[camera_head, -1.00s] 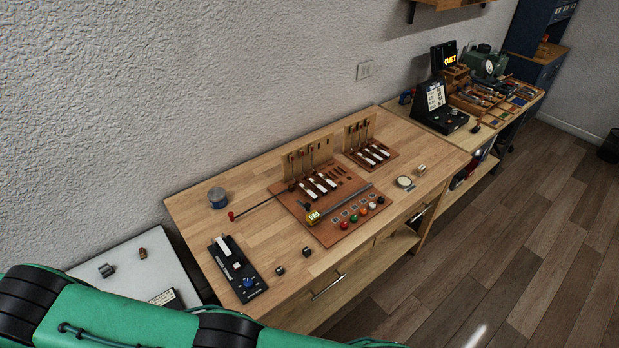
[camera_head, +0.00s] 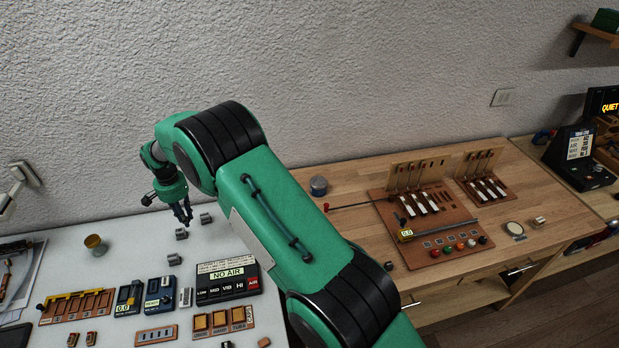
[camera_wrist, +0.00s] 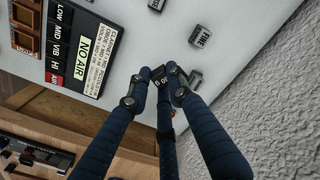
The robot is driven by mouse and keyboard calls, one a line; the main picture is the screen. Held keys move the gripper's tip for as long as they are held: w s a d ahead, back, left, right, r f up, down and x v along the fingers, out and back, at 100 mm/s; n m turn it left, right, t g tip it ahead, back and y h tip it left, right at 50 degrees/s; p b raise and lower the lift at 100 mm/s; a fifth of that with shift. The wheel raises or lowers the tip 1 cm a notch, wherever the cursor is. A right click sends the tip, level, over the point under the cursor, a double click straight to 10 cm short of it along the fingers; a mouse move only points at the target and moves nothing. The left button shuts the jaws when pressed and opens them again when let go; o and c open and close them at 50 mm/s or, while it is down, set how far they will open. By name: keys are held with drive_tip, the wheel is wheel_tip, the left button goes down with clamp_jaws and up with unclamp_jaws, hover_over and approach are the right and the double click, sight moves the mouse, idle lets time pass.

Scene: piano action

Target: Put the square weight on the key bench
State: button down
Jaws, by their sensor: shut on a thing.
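My gripper (camera_head: 183,218) is over the white table at the left, pointing down. In the wrist view my gripper (camera_wrist: 158,76) is shut on a small dark block with white marking (camera_wrist: 163,88), which looks like the square weight. The fingers hide part of it, and it cannot be made out in the head view. The wooden key bench (camera_head: 345,230) stands to the right of the white table, beyond my arm. On it is a brown board (camera_head: 440,215) with white keys, and a second, smaller key board (camera_head: 485,188).
Small grey blocks lie on the white table (camera_head: 130,220) near my gripper, one marked FINE (camera_wrist: 199,36). A NO AIR panel (camera_head: 228,278) and a brass cup (camera_head: 95,244) stand there too. A grey round tin (camera_head: 318,185) sits at the bench's back left.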

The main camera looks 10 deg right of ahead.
drive_tip(key=s+d+r+m, duration=0.2)
drive_tip(key=s+d, duration=0.3)
drive_tip(key=d, duration=0.8)
drive_tip(key=s+d+r+m, duration=0.15)
drive_tip(key=s+d, duration=0.25)
drive_tip(key=d, duration=0.8)
drive_tip(key=s+d+r+m, duration=0.1)
drive_tip(key=s+d+m, duration=0.3)
drive_tip(key=d, duration=0.9)
drive_tip(key=s+d+f+m, duration=0.1)
drive_tip(key=s+d, duration=0.4)
drive_tip(key=s, duration=0.6)
drive_tip(key=s+d+f+m, duration=0.1)
drive_tip(key=s+d, duration=0.5)
drive_tip(key=s, duration=0.6)
drive_tip(key=s+d+f+m, duration=0.1)
drive_tip(key=s+d, duration=0.4)
drive_tip(key=s, duration=0.6)
drive_tip(key=shift+s+d+m, duration=0.35)
drive_tip(key=shift+d+m, duration=0.05)
drive_tip(key=shift+m, duration=0.45)
drive_tip(key=w+d, duration=0.1)
drive_tip(key=w, duration=0.4)
drive_tip(key=w+d+f+b, duration=0.1)
drive_tip(key=w, duration=0.4)
drive_tip(key=w+d+b, duration=0.1)
drive_tip(key=w+d, duration=0.1)
drive_tip(key=w, duration=0.3)
drive_tip(key=shift+w+f, duration=0.2)
drive_tip(key=shift+w, duration=0.1)
